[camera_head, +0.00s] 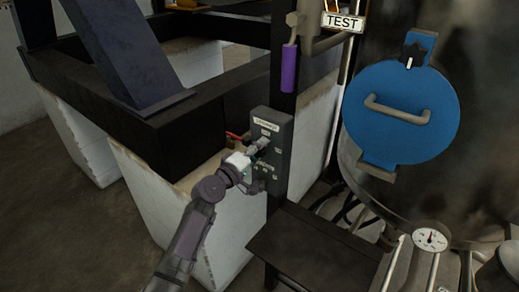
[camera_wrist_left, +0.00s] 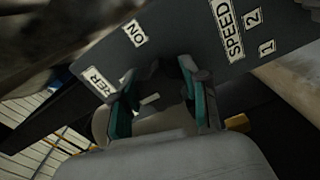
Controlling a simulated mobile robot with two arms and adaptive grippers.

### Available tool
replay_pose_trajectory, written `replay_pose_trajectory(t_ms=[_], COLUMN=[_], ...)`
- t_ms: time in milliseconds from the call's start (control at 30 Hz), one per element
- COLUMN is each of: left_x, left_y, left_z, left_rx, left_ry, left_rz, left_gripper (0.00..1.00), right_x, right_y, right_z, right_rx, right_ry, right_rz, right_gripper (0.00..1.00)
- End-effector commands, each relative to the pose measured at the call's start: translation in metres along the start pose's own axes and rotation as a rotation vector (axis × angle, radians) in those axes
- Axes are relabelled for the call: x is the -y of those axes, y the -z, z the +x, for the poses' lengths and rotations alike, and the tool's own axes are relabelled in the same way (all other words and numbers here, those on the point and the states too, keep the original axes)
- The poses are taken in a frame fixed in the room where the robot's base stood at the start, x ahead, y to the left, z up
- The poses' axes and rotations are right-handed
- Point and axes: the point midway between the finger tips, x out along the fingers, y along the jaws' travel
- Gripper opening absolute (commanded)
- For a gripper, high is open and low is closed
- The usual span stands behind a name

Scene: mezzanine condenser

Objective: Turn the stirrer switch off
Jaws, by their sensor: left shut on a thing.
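The dark grey stirrer control box (camera_head: 283,131) is mounted on a black post left of the tank, with white labels on its face. My left gripper (camera_head: 257,159) is at the front of this box. In the left wrist view, my left gripper (camera_wrist_left: 160,90) has its teal-lined fingers on either side of the dark switch (camera_wrist_left: 160,80), shut on it. The fingers largely hide the switch, and its exact position is hard to tell. A "SPEED" label with "2" and "1" lies to the right.
A purple-handled lever (camera_head: 289,70) hangs above the box. A "TEST" sign (camera_head: 343,22) and a blue round hatch (camera_head: 400,125) on the tank stand to the right. A black bench (camera_head: 310,250) lies below; black beams and white blocks are left.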

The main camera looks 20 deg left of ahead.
Motion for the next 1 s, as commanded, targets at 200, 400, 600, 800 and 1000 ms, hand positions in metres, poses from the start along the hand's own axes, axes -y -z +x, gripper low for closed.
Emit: replay_pose_trajectory(t_ms=[200, 400, 600, 800, 1000], left_x=[0.0011, 0.0011, 0.0008, 0.0004, 0.0008], left_y=[-0.0002, -0.0002, -0.0002, -0.0001, 0.0001], left_z=[-0.0002, -0.0002, -0.0001, 0.0000, -0.0061], left_rx=[0.001, 0.000, 0.000, 0.000, 0.000], left_ry=[0.002, 0.002, 0.001, 0.001, 0.001], left_rz=[-0.014, -0.013, -0.012, -0.011, -0.010], left_gripper=[0.10, 0.10, 0.71, 0.71, 0.71], right_x=[-0.0001, -0.0002, -0.0003, -0.0006, -0.0049], right_y=[0.0002, 0.0002, 0.0003, 0.0003, 0.0002], right_z=[-0.0002, -0.0002, -0.0002, -0.0002, -0.0001], right_rx=[0.000, 0.000, 0.000, -0.001, 0.000], right_ry=[0.000, 0.000, 0.000, -0.001, -0.006], right_rz=[0.000, 0.000, 0.000, -0.001, -0.003], right_gripper=[0.77, 0.77, 0.77, 0.77, 0.77])
